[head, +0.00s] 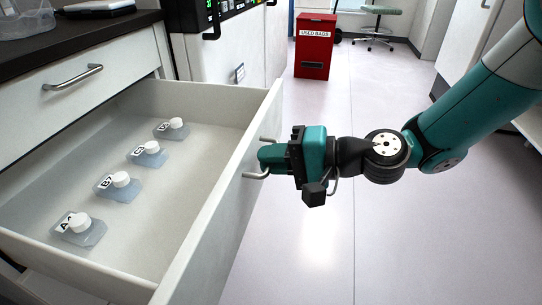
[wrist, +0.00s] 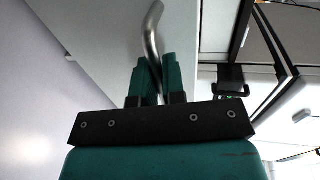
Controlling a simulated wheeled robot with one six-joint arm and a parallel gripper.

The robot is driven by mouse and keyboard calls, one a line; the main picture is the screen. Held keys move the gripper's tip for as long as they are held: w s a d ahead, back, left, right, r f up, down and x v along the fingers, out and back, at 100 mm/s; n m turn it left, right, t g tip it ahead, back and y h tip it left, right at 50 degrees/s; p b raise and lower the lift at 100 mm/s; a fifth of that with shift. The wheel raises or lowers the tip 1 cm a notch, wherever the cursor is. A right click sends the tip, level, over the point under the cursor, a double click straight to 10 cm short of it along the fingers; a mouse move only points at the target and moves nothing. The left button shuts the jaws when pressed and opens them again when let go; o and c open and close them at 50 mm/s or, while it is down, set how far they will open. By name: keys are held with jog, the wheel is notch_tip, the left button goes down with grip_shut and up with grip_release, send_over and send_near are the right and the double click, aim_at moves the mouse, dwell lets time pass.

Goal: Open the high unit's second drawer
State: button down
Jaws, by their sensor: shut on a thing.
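The second drawer (head: 200,218) of the high unit is pulled well out in the head view. Its white front panel also shows in the wrist view (wrist: 100,45). My gripper (head: 264,157) is at the outer side of the drawer front, shut on the metal handle (wrist: 152,30). The wrist view shows the handle bar between the two green fingers. Inside the drawer lie several clear bags with white caps and labels, such as one bag (head: 92,236) near the front and one (head: 172,134) at the back.
A shut upper drawer (head: 60,100) with its own handle (head: 75,77) sits under the dark worktop (head: 110,27). A red used-bags bin (head: 314,55) stands at the back. A green stool (head: 380,10) is farther off. The pale floor (head: 330,245) beside the drawer is clear.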

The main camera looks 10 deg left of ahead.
jog(key=c, duration=1.2)
grip_release()
jog(key=shift+c, duration=0.2)
jog(key=shift+d, duration=0.1)
jog(key=p+v, duration=0.2)
jog(key=v, duration=1.5)
jog(key=shift+d, duration=0.1)
jog(key=s+d+r+n+h, duration=0.2)
jog(key=s+d+n+h, duration=0.15)
jog(key=s+h, duration=0.3)
jog(key=s+d+r+n+h, duration=0.2)
jog(key=s+n+h, duration=0.25)
jog(key=s, duration=0.35)
notch_tip(320, 180, up, 29)
jog(key=p, duration=2.8)
jog(key=shift+f+m+g+p, duration=0.15)
jog(key=shift+m+g+p, duration=0.15)
jog(key=shift+p, duration=0.05)
